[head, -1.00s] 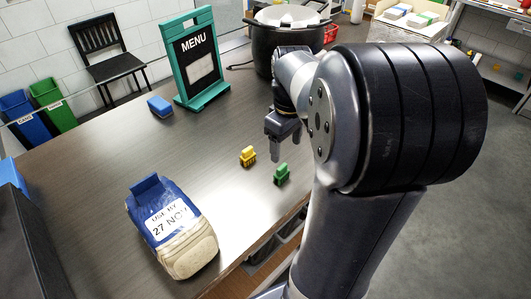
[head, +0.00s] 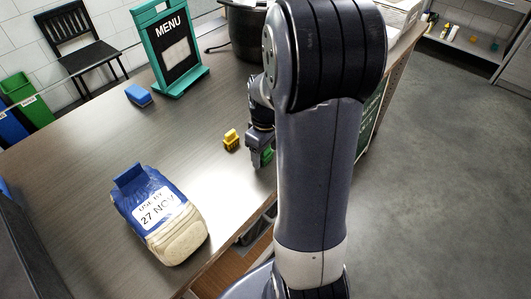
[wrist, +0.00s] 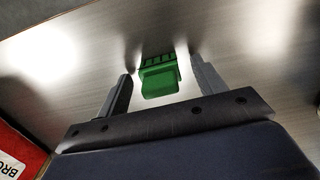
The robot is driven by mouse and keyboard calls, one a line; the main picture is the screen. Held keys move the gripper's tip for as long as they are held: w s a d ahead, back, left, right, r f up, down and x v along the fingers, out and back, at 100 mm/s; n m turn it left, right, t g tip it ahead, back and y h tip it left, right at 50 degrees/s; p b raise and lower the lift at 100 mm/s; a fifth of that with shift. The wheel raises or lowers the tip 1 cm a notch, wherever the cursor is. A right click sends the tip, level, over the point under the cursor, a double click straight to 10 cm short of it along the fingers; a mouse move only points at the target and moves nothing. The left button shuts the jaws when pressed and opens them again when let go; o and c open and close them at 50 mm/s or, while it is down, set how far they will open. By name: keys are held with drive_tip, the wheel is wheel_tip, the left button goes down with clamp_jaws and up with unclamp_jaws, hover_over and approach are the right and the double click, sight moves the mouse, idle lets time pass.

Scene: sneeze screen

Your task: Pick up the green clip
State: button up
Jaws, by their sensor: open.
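The green clip (head: 267,156) stands on the dark wooden counter near its right edge, partly hidden behind my gripper in the head view. In the wrist view the green clip (wrist: 159,77) shows whole, between and slightly beyond my two fingers. My gripper (head: 259,161) is low over the counter at the clip. In the wrist view my gripper (wrist: 160,80) is open, with one finger on each side of the clip and a visible gap on both sides.
A blue and cream bag (head: 160,215) labelled "USE BY 27 NOV" lies at the front. The counter's middle is clear.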

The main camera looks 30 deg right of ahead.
drive_tip(key=c, duration=1.1)
drive_tip(key=shift+r, duration=0.1)
drive_tip(key=shift+c, duration=0.2)
